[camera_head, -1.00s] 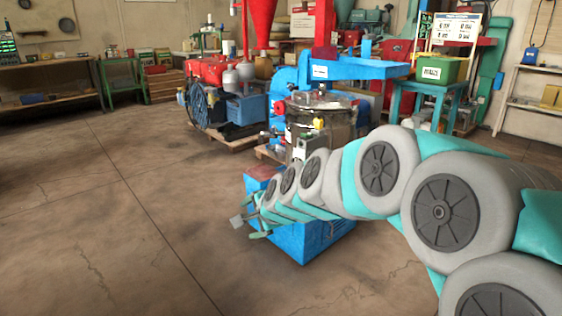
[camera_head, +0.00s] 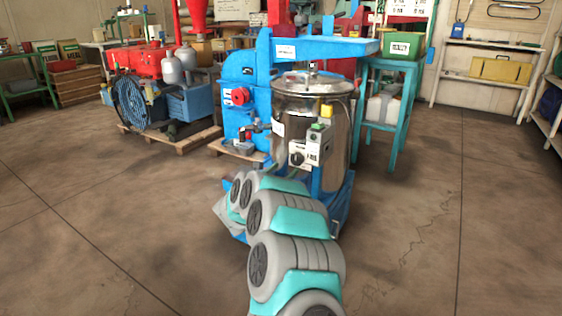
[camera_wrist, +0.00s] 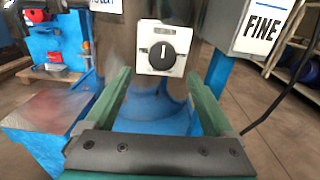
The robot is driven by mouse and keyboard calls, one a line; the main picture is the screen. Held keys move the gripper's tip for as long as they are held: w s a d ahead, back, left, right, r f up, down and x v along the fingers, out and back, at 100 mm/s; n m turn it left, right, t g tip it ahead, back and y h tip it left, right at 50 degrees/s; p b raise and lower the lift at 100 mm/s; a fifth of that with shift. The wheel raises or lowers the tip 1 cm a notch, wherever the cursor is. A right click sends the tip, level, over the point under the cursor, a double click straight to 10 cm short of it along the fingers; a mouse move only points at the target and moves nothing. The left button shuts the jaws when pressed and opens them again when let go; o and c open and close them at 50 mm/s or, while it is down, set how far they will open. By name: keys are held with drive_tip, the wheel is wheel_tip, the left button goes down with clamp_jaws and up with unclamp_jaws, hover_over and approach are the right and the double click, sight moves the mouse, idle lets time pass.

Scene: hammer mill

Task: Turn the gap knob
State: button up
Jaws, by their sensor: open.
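The plate is in front of a steel drum. In the head view a small dark knob (camera_head: 297,158) shows on the pale box at the drum's front. My gripper (camera_wrist: 158,77) is open and empty. Its two teal fingers point toward the plate, one below each side of the knob, and do not close on it.
A grey box with a FINE label (camera_wrist: 266,22) is close on the right of the knob. A blue base (camera_wrist: 45,115) lies low at left. The steel drum (camera_head: 312,105) stands in a blue frame, with a teal table (camera_head: 388,108) at right. Floor at right is open.

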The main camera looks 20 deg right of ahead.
sight(295, 162)
drive_tip(key=shift+x, duration=4)
drive_tip(key=shift+s+d, duration=0.1)
drive_tip(key=shift+c, duration=0.3)
drive_tip(key=c, duration=1.3)
